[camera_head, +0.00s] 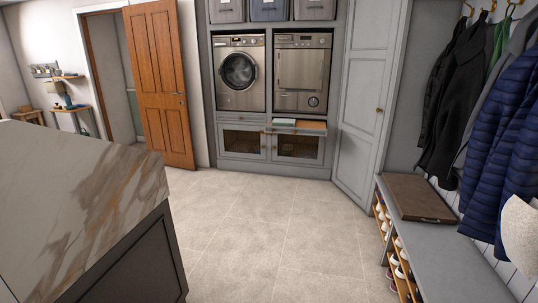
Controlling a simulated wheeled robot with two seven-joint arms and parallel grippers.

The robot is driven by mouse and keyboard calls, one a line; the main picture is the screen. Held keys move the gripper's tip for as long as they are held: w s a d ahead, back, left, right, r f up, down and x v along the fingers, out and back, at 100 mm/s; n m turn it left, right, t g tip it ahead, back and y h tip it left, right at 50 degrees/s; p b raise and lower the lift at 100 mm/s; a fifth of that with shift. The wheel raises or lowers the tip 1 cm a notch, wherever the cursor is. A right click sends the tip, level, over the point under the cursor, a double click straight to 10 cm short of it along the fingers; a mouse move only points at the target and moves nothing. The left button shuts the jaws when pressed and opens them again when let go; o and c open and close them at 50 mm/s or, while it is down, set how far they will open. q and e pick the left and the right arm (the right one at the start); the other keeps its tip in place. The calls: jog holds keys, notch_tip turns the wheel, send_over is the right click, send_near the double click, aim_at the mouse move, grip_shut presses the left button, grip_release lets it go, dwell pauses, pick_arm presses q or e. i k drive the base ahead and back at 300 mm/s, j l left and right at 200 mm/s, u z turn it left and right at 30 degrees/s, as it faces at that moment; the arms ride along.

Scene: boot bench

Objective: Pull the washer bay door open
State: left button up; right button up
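The washer bay is a grey built-in cabinet at the back. The washer (239,71), with its round glass door, stands on the left and a second steel machine (301,74) on the right. Both fronts are uncovered. A tall grey panelled door (362,90) stands at the bay's right side, angled toward the room, with a small brass knob (379,109) near its right edge. I cannot tell for sure whether this is the bay door standing open or a separate cupboard front. Neither of my grippers is in view.
A marble-topped island (75,190) fills the left foreground. A bench (450,260) with shoes below and a brown tray (421,197) on top runs along the right, under hanging coats (500,130). A brown wooden door (160,80) stands open at left. The tiled floor (270,230) between is clear.

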aim_at(221, 127)
jog(key=i, duration=1.6)
jog(key=i+l, duration=0.1)
jog(key=i, duration=1.5)
jog(key=i+u, duration=0.1)
jog(key=i, duration=1.5)
